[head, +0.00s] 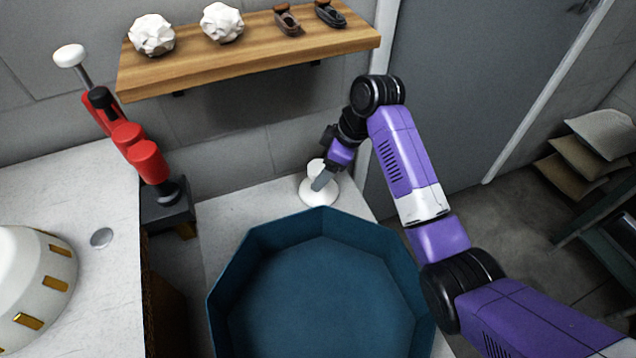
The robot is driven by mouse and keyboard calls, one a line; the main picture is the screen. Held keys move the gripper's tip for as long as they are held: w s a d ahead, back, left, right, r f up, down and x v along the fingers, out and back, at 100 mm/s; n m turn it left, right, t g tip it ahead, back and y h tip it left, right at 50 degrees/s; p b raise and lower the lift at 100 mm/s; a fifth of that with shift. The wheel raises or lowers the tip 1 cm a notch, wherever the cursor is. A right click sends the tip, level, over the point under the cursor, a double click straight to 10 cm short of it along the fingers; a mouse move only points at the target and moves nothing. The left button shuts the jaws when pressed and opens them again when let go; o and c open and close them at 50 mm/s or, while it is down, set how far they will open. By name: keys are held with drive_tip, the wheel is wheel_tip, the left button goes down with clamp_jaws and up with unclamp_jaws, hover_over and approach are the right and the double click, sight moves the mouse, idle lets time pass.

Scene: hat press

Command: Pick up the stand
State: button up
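The stand (308,190), a small white piece with a round base and a short upright post, stands upright on the pale counter behind the blue tub. My gripper (320,184) is right at the stand, reaching down to it from the upper right. A grey finger lies in front of the post and hides part of it. I cannot tell whether the finger touches the post, or whether the gripper is open or shut.
A blue many-sided tub (262,240) stands in front of the stand. A wooden shelf (250,62) with white lumpy pieces and dark shoe-like items hangs above. A red and black press (148,162) and a white dome (32,275) are at left.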

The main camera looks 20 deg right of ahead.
drive_tip(key=shift+x, duration=1.35)
drive_tip(key=shift+s, duration=0.1)
drive_tip(key=c, duration=1.4)
drive_tip(key=shift+r, duration=0.15)
